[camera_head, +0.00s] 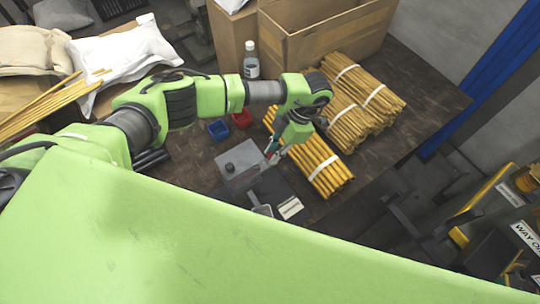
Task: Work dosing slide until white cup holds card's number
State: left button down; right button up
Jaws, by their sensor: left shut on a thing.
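A grey box-shaped doser (240,160) with a dark knob on top stands on the dark table. My left gripper (272,154) is at its right side, pointing down, shut on a small part there that looks like the dosing slide; the fingers mostly hide it. A small pale cup-like thing (262,209) sits just in front of the doser on a dark base. Its contents are too small to make out. A white card (290,208) lies to its right; its number is not readable. My right gripper is not in view.
Bundles of yellow rods (320,165) lie close to the right of my left gripper, with more behind (365,100). A blue bin (218,130) and a red bin (242,119) stand behind the doser. A bottle (251,62) and cardboard box (325,35) are at the back.

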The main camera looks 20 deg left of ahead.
pick_arm(q)
jog(key=shift+w+d+r, duration=0.15)
jog(key=shift+w+d, duration=0.45)
jog(key=shift+w, duration=0.15)
jog(key=c, duration=2.2)
grip_release()
jog(key=shift+o, duration=1.4)
jog(key=v, duration=1.2)
